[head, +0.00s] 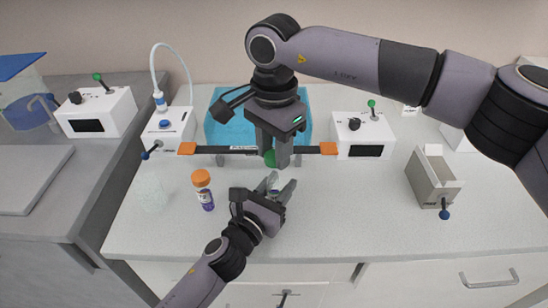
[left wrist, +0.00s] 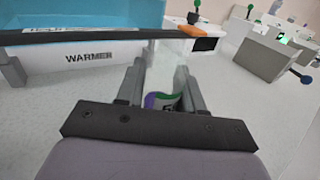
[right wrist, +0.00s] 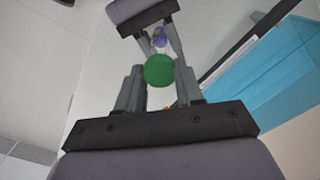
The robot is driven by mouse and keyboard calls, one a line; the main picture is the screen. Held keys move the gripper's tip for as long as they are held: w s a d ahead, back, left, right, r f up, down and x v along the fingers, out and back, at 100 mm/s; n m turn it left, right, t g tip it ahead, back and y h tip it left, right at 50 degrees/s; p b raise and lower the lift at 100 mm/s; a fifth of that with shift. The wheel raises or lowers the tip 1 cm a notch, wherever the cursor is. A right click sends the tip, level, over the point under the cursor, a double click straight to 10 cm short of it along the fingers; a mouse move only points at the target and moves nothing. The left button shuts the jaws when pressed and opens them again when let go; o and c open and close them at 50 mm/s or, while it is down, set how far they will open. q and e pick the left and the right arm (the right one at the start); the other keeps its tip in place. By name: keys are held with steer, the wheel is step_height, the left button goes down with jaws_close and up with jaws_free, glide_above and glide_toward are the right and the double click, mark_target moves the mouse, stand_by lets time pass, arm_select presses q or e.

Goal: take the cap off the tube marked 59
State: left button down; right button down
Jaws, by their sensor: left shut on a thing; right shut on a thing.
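My left gripper (head: 279,188) is shut on a clear tube (head: 273,181), which also shows in the left wrist view (left wrist: 165,75). Its purple and green label (left wrist: 163,102) is partly hidden by the jaws; only part of a dark digit shows, so I cannot read the number. My right gripper (head: 273,163) is shut on a green cap (head: 269,157), just above the tube in the head view. The cap also fills the jaws in the right wrist view (right wrist: 159,70). I cannot tell whether cap and tube touch.
An orange-capped tube (head: 205,190) stands at left, beside a faint clear vessel (head: 152,192). Behind my grippers is the blue warmer (head: 227,132), with a dark orange-ended bar (head: 310,150) in front. White devices (head: 365,133) and a grey box (head: 430,180) stand right. The front counter is clear.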

arm_select(q)
steer(key=c, duration=0.6)
jaws_free()
